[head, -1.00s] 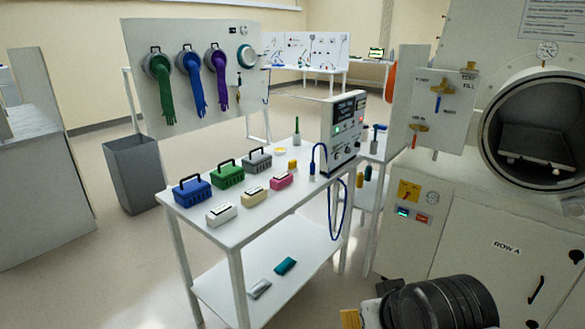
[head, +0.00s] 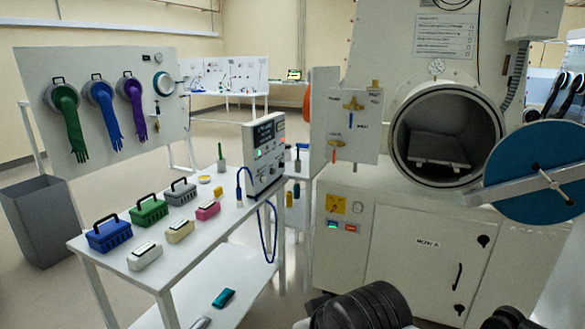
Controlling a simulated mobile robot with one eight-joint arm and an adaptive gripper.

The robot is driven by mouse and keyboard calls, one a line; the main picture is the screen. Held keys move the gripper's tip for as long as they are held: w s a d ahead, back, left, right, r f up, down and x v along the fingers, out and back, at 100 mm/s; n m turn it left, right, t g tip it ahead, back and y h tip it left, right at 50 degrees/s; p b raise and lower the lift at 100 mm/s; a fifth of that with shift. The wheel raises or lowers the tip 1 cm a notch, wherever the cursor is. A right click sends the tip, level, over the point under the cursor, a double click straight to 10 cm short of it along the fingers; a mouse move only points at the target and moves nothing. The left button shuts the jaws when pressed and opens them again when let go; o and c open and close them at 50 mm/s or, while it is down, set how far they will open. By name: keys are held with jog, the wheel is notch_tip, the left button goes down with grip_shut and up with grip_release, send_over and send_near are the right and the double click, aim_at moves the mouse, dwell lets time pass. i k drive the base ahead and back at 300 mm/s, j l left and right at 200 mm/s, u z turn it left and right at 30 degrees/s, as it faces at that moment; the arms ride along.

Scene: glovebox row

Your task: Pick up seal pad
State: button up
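No item is clearly marked as the seal pad, and I cannot tell which one it is. Small flat candidates are a teal pad (head: 223,298) and a grey packet (head: 201,322), cut by the bottom edge, on the lower shelf (head: 245,268) of the white cart. On the cart top (head: 120,272) are a white block (head: 145,262), a cream block (head: 180,236) and a pink block (head: 208,213), each with a dark-edged top. A small yellow item (head: 218,191) and a yellow round dish (head: 204,179) sit farther back. My dark arm shows at the bottom; my gripper's fingers are not visible.
Blue (head: 108,237), green (head: 148,213) and grey (head: 180,195) cases line the cart's left side. A tester box (head: 262,150) with a looped blue cable stands at its right. The glovebox's round port (head: 398,150) is open, its blue door (head: 535,165) swung right. A grey bin (head: 50,225) stands left.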

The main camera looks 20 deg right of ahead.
aim_at(218, 192)
jog(key=i+l+u, duration=0.15)
jog(key=i, duration=0.45)
jog(key=i+l+u, duration=0.2)
jog(key=i, duration=0.45)
jog(key=i+l+u, duration=0.15)
jog(key=i+l, duration=0.2)
jog(key=i, duration=0.2)
jog(key=i+l+u, duration=0.15)
jog(key=i+l, duration=0.25)
jog(key=i, duration=0.2)
